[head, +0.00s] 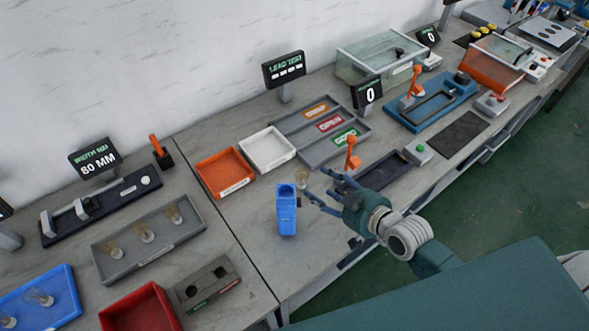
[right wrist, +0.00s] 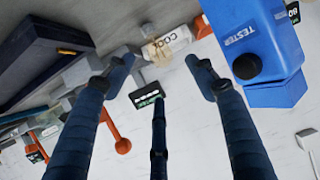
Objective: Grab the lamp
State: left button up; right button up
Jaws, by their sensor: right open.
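A small clear, tan-tinted lamp (head: 302,179) stands on the bench in the head view, just left of my right gripper. My right gripper (head: 318,190) is open and empty, its slim dark-blue fingers pointing at the lamp. In the right wrist view, the open fingers (right wrist: 160,78) spread with the tan lamp (right wrist: 150,53) beyond their tips, apart from them. A pale surface lettered "COO" is beside it; I cannot tell whether it belongs to the lamp. My left gripper is not in view.
A blue tester (head: 286,212) stands close left of the lamp; it also shows in the right wrist view (right wrist: 262,45). Behind are a white tray (head: 267,148) and an orange tray (head: 224,170). An orange-handled device (head: 352,160) stands behind the gripper. A grey tray (head: 180,238) holds more lamps.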

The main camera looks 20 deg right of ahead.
aim_at(306, 177)
jog(key=x, duration=0.4)
jog(key=shift+w+a+p, duration=0.1)
jog(key=shift+w+p, duration=0.05)
jog(key=shift+p, duration=0.2)
jog(key=p+x, duration=0.1)
jog(key=x, duration=0.3)
jog(key=shift+w, duration=0.15)
jog(key=shift+w+a+f, duration=0.1)
jog(key=shift+w+f, duration=0.1)
jog(key=shift+w, duration=0.1)
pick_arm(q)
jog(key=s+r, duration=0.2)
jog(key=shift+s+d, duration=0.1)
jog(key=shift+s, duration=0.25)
pick_arm(e)
jog(key=c, duration=1)
